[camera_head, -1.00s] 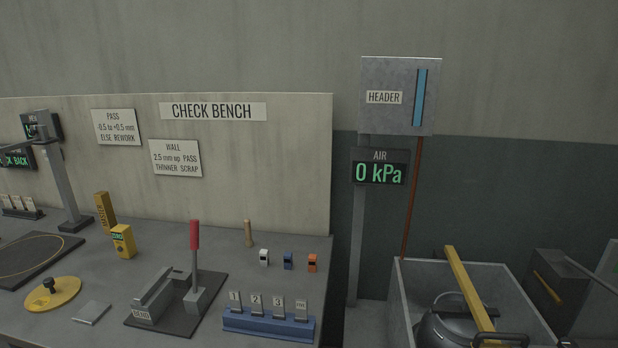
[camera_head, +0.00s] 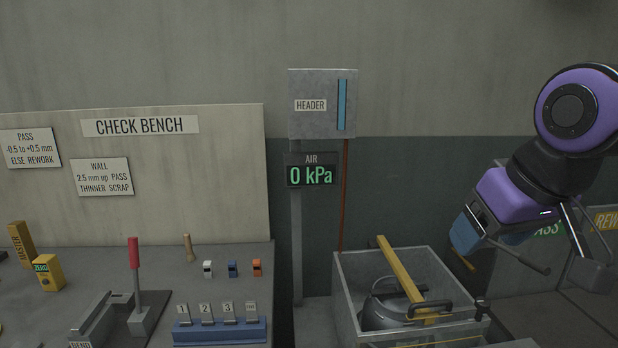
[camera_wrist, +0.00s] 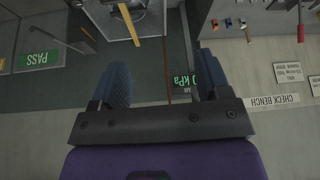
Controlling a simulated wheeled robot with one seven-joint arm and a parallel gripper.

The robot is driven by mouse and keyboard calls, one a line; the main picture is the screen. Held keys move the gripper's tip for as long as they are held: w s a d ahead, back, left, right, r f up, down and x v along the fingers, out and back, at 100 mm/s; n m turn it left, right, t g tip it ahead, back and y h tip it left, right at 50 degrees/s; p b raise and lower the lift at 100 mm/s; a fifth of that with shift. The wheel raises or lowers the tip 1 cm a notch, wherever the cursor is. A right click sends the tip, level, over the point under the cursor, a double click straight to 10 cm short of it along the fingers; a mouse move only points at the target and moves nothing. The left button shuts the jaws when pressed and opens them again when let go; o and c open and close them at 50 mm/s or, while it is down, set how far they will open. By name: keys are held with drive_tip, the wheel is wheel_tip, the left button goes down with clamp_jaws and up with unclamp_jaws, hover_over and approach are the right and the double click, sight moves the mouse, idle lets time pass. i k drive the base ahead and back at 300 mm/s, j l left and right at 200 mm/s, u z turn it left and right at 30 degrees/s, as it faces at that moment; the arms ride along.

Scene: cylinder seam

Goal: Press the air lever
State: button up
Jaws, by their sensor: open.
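The air display (camera_head: 312,170) reads 0 kPa on a post below the grey header box (camera_head: 322,104). It also shows upside down in the wrist view (camera_wrist: 184,79), partly behind a finger. A black bar-like handle (camera_head: 450,312) lies at the right side of the grey tank (camera_head: 345,300); I cannot tell whether it is the air lever. A red-handled lever (camera_head: 134,253) stands upright on the bench fixture labelled BEND. My gripper (camera_head: 491,236) is raised at the right, above and right of the tank. Its blue fingers (camera_wrist: 163,82) are apart and empty.
A yellow bar (camera_head: 400,272) lies across the tank over a dark rounded vessel (camera_head: 385,308). The check bench (camera_head: 255,290) at the left holds a blue block (camera_head: 220,330) with numbered tabs. A green PASS sign (camera_wrist: 39,59) is at the wrist view's left. Air before the wall is clear.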

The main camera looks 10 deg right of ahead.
sight(525, 260)
drive_tip(key=i+l, duration=0.1)
drive_tip(key=l, duration=0.25)
drive_tip(key=i+l, duration=0.1)
drive_tip(key=l, duration=0.2)
drive_tip(key=i+l+z, duration=0.1)
drive_tip(key=l, duration=0.25)
drive_tip(key=i+l, duration=0.15)
drive_tip(key=l, duration=0.2)
